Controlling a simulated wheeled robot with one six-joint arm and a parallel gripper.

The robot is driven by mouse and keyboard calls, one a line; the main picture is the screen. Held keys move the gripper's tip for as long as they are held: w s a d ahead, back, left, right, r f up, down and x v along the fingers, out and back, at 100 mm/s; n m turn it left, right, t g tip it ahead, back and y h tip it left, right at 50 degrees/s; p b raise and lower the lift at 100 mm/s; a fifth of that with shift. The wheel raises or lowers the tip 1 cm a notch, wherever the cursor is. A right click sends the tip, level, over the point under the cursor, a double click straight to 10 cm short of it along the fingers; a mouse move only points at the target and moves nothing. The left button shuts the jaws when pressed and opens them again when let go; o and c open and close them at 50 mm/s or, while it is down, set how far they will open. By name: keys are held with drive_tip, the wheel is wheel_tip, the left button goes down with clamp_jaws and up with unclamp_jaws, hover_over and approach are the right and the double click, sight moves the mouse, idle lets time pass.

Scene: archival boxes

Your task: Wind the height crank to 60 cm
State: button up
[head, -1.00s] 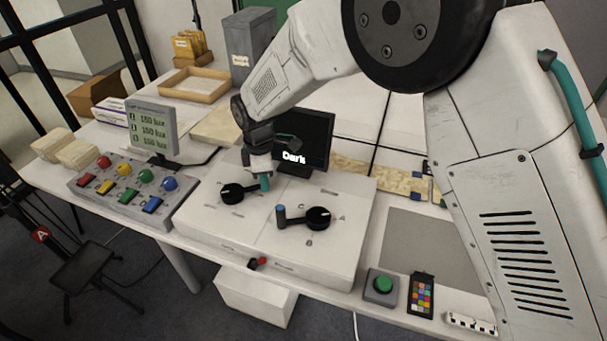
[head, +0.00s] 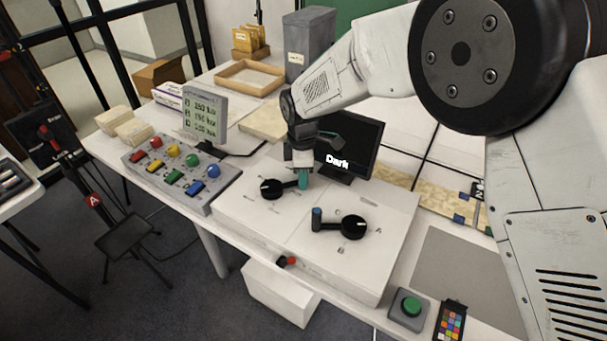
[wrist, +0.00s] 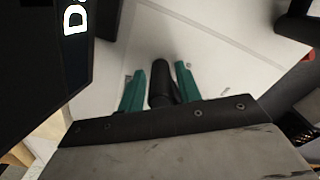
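Two black cranks sit on a white panel box (head: 330,262). The left crank (head: 271,188) has its arm pointing right, and its scale is too small to read. The right crank (head: 353,227) has a blue-grey upright handle on its left and letters around it. My gripper (head: 303,181) is lowered at the arm end of the left crank. In the wrist view, its green fingers (wrist: 160,80) stand either side of a black upright handle (wrist: 160,88), with a narrow gap showing. The gripper looks open around the handle. A dark monitor (head: 350,143) behind reads "Dark".
A console with coloured knobs and switches (head: 180,180) and a small lux display (head: 205,115) stand to the left. A red knob (head: 287,261) is on the panel's front edge. A green button (head: 410,305) and a colour card (head: 450,320) lie at right.

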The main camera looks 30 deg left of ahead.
drive_tip(key=shift+o, duration=0.3)
wheel_tip(320, 180, up, 8)
drive_tip(key=shift+f, duration=0.15)
idle(1.0)
